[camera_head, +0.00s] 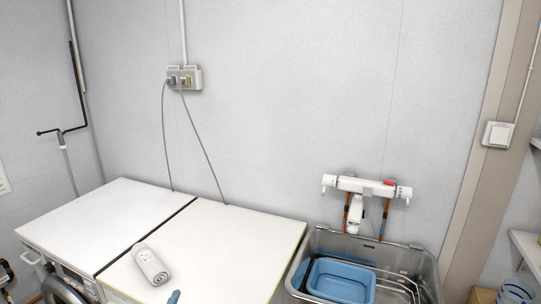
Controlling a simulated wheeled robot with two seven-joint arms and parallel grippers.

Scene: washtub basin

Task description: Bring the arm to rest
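Neither of my grippers can be made out in the head view. A small dark part with a touch of orange shows at the left edge, and I cannot tell what it is. A white cylinder (150,264) with a dark ring-like mark on its near end lies on its side on the right-hand white top (235,245). A small blue tip (173,297) shows at the bottom edge, mostly cut off. A blue tub (341,280) sits inside the metal washtub basin (420,262). No gripper is seen touching any of these.
A white tap unit (367,187) is on the wall above the basin. A second white top (105,218) adjoins on the left and is clear. Two cables hang from a wall socket (184,78). A shelf (527,250) is at the right edge.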

